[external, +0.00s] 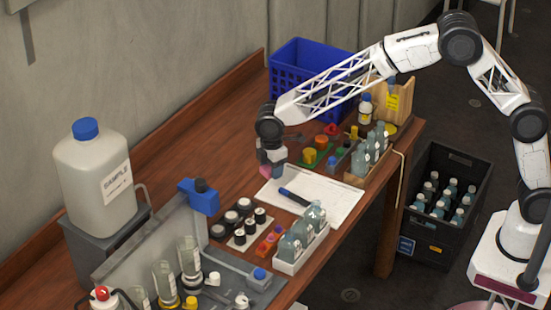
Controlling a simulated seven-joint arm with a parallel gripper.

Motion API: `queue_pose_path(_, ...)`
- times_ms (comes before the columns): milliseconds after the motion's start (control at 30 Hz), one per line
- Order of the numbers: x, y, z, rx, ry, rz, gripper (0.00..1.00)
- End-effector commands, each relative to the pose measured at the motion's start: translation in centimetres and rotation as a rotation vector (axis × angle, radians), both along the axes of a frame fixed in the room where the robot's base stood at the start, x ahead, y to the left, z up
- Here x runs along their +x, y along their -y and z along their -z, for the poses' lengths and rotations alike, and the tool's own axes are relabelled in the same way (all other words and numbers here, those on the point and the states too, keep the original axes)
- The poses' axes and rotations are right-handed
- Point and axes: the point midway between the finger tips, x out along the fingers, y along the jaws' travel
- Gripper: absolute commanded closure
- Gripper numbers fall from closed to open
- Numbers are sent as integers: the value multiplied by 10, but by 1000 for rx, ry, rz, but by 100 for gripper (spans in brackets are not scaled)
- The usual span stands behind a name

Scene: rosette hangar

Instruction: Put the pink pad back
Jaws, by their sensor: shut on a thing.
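My gripper (271,169) points down above the far-left corner of a white paper sheet (335,203) on the wooden table. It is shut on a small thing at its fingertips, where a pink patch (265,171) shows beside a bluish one. I take this for the pink pad, mostly hidden by the fingers. An orange and purple holder (268,243) with small coloured pieces lies nearer the front, left of a white bottle tray (302,250). Whether the held thing touches the sheet is too small to tell.
A blue pen (294,196) lies on the sheet. Dark-capped jars (231,218) stand left of it. A green board with coloured pieces (310,166) and a wooden bottle rack (359,179) are behind and to the right. A blue basket (290,75) stands at the back.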

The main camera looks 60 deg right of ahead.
Motion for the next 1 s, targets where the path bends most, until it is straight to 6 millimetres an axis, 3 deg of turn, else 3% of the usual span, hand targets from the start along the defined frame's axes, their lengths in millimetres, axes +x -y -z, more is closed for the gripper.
queue_pose_path(200,-58,-46,-10,1,1,-201,73)
queue_pose_path(433,-101,-75,-15,0,0,-353,73)
queue_pose_path(633,-116,-84,-16,0,0,-407,73)
queue_pose_path(1000,-118,-84,-16,0,0,-413,73)
